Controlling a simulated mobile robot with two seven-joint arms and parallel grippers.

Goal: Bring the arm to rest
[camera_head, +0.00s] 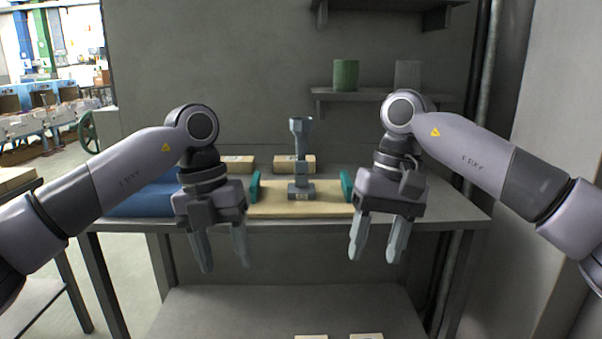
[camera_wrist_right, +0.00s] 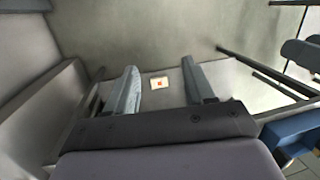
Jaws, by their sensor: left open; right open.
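My left gripper (camera_head: 222,250) hangs open and empty in front of the table's front edge, its fingers pointing down. My right gripper (camera_head: 375,240) hangs open and empty in front of the same edge, further right. In the right wrist view the two fingers of my right gripper (camera_wrist_right: 160,90) stand wide apart with nothing between them. Both arms are bent, with the forearms coming in from the sides. Neither gripper touches anything in view.
A table (camera_head: 455,207) carries a tan board (camera_head: 270,205) with green handles, a grey metal part (camera_head: 301,160) standing upright, small boxes (camera_head: 238,163) and a blue item (camera_head: 145,198). A lower shelf (camera_head: 240,305) holds small boxes. A wall shelf (camera_head: 375,96) carries a green canister (camera_head: 345,75).

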